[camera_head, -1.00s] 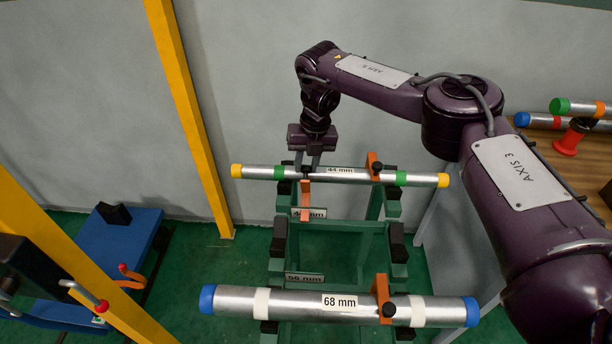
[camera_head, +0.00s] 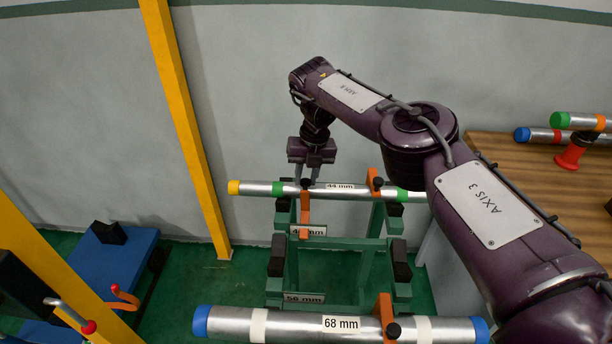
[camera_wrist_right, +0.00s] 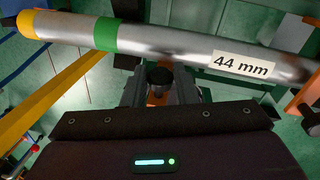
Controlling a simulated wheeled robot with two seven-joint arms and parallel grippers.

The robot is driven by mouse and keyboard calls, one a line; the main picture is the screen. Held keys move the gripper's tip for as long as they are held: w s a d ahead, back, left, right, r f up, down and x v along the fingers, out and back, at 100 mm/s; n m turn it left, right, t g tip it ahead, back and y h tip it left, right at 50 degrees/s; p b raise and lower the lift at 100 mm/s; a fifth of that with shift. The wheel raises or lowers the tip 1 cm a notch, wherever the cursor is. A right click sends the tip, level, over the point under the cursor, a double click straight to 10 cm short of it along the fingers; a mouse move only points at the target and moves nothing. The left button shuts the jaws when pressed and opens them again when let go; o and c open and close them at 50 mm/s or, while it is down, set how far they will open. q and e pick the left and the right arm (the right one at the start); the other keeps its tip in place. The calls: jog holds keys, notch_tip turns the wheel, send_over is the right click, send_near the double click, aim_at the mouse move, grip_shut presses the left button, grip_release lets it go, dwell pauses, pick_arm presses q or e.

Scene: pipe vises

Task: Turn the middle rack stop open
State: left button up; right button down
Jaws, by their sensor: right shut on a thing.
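My right gripper (camera_head: 312,180) reaches down at the back of the green rack (camera_head: 292,262). It is shut on the black knob (camera_wrist_right: 160,77) of an orange stop (camera_head: 305,212), near the left part of the pipe labelled 44 mm (camera_head: 262,189). In the head view this stop's orange bar points toward the front of the rack. In the wrist view the knob sits between the fingers, just below the pipe (camera_wrist_right: 185,48), and the fingers hide most of the orange bar. A second orange stop (camera_head: 374,182) stands upright at the pipe's right part. My left gripper is not in view.
A pipe labelled 68 mm (camera_head: 290,325) lies across the rack's front, with another orange stop (camera_head: 384,314) at it. A yellow post (camera_head: 182,110) and a blue bench (camera_head: 115,265) are at left. A wooden table (camera_head: 500,150) with pipes is at right.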

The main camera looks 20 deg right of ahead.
jog(key=shift+d, duration=0.15)
jog(key=c, duration=1.2)
grip_release()
jog(key=shift+w+f, duration=0.1)
jog(key=shift+r, duration=0.55)
jog(key=r, duration=0.4)
jog(key=d+r, duration=0.1)
jog(key=r, duration=0.1)
jog(key=shift+d+r, duration=0.1)
jog(key=shift+r, duration=0.2)
